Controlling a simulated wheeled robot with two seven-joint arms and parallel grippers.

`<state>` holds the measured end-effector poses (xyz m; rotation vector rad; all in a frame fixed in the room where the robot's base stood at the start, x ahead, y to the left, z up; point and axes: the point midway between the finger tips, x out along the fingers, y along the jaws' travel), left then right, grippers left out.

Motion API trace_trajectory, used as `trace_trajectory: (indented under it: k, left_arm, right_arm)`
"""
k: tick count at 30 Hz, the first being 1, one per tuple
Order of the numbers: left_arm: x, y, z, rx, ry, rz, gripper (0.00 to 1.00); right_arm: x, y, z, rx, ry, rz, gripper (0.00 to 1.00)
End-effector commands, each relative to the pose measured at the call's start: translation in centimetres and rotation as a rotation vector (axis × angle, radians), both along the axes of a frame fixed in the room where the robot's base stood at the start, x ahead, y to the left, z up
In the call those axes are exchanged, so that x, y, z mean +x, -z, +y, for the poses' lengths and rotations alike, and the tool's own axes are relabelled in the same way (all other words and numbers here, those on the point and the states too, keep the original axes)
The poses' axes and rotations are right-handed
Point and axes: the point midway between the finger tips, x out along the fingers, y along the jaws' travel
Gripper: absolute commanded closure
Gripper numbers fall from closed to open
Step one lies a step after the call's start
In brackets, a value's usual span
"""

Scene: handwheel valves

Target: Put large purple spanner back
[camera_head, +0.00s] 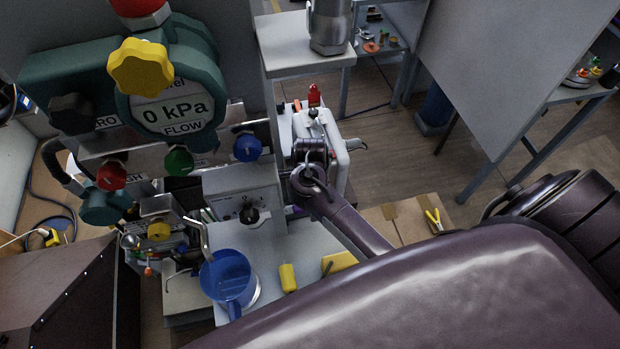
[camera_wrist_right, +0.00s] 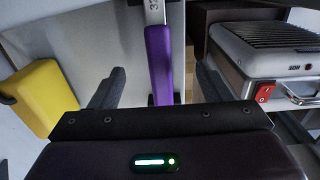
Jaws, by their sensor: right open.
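The large purple spanner (camera_wrist_right: 160,62) shows in the right wrist view, with a purple handle and a bare metal part marked with digits at the top edge. My right gripper (camera_wrist_right: 158,72) is open, with one finger on each side of the handle and a gap on both sides. The spanner's metal end runs out of the picture and its lower end is hidden behind the gripper body. In the head view my right arm reaches in from the right to the bench, and its wrist (camera_head: 310,178) hides most of the spanner. My left gripper is not in view.
A yellow object (camera_wrist_right: 38,95) lies left of the gripper. A grey case with a red switch (camera_wrist_right: 264,93) stands close on the right. The head view shows a blue jug (camera_head: 228,275), a yellow valve handwheel (camera_head: 139,66) and a gauge panel (camera_head: 172,112) left of my arm.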

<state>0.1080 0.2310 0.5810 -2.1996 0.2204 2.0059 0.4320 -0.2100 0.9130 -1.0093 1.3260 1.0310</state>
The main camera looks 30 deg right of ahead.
Motion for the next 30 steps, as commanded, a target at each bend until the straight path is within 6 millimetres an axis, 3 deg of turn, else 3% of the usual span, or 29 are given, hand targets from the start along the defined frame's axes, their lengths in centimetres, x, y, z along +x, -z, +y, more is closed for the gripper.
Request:
trace_trajectory:
  k: [8,27,30]
  left_arm:
    - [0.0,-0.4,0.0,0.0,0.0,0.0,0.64]
    - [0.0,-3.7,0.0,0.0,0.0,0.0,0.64]
    - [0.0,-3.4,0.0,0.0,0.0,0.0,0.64]
  right_arm:
    - [0.0,-0.4,0.0,0.0,0.0,0.0,0.29]
    - [0.1,-3.3,0.0,0.001,0.0,0.0,0.29]
    - [0.1,-3.5,-0.1,-0.002,0.0,-0.003,0.29]
